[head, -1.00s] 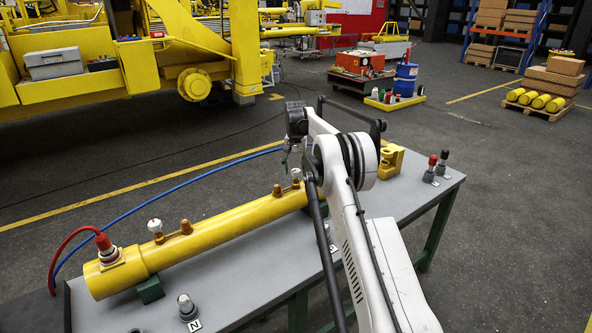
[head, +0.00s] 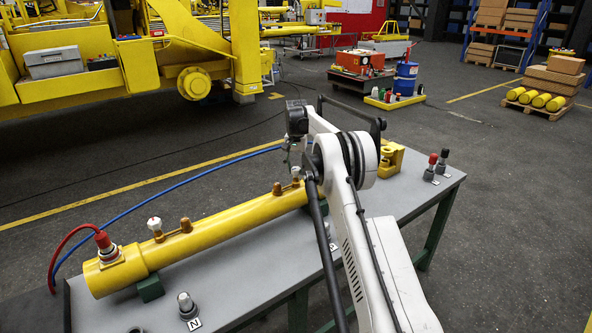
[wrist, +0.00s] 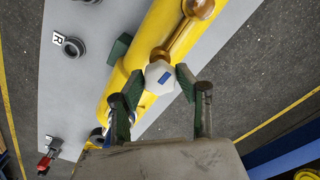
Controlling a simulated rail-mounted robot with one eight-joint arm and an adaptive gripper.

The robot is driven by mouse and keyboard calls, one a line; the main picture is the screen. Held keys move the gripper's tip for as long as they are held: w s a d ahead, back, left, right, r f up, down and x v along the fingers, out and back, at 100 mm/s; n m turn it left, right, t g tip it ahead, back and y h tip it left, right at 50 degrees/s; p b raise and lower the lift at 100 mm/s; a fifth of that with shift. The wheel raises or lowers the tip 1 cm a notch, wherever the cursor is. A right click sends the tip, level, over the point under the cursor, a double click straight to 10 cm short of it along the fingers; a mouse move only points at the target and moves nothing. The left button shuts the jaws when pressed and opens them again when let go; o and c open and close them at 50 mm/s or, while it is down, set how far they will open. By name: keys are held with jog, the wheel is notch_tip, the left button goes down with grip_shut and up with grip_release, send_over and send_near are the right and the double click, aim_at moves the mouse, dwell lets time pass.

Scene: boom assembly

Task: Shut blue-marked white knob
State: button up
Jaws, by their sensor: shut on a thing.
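In the head view the knob (head: 295,172) is small, just below my gripper (head: 291,158). Another white knob (head: 154,224) stands nearer the left end of the cylinder (head: 225,225), beside a brass fitting (head: 186,226).
The cylinder rests on green supports (head: 150,288) on a grey table (head: 240,285). A red-capped fitting (head: 103,240) with a red hose is at its left end. A blue hose (head: 170,187) runs behind. Small red and black parts (head: 437,163) stand at the table's right.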

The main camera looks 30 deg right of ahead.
aim_at(296, 168)
jog(key=m+b, duration=0.2)
jog(key=m, duration=0.1)
jog(key=shift+f+m, duration=0.1)
jog(key=shift+m, duration=0.2)
jog(key=m+b, duration=0.2)
jog(key=m, duration=0.2)
jog(key=shift+m, duration=0.3)
jog(key=m+b, duration=0.1)
jog(key=m, duration=0.3)
jog(key=shift+m, duration=0.3)
jog(key=shift+m+b, duration=0.3)
jog(key=shift+m, duration=1.9)
jog(key=o, duration=1.2)
jog(key=shift+c, duration=0.2)
jog(key=shift+r, duration=0.2)
jog(key=shift+r, duration=3.7)
